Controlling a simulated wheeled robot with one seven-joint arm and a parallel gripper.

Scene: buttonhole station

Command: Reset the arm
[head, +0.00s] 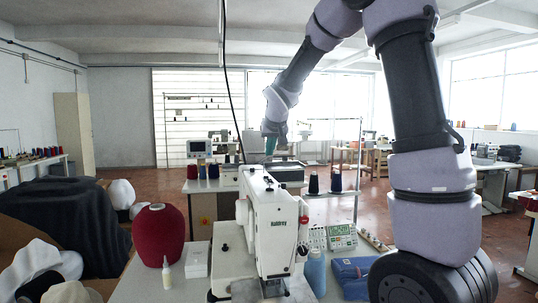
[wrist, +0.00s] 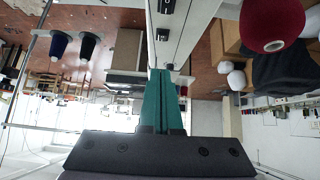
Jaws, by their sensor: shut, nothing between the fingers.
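My gripper (head: 270,146) is small in the head view, at the end of my raised arm, above and behind the white sewing machine (head: 272,222). In the wrist view its two green fingers (wrist: 160,95) point up the picture and lie side by side. The gripper is shut with nothing held. The wrist view appears upside down, and the white machine (wrist: 180,25) shows beyond the fingertips.
A dark cloth heap (head: 70,225) stands left. The air around the gripper looks clear.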

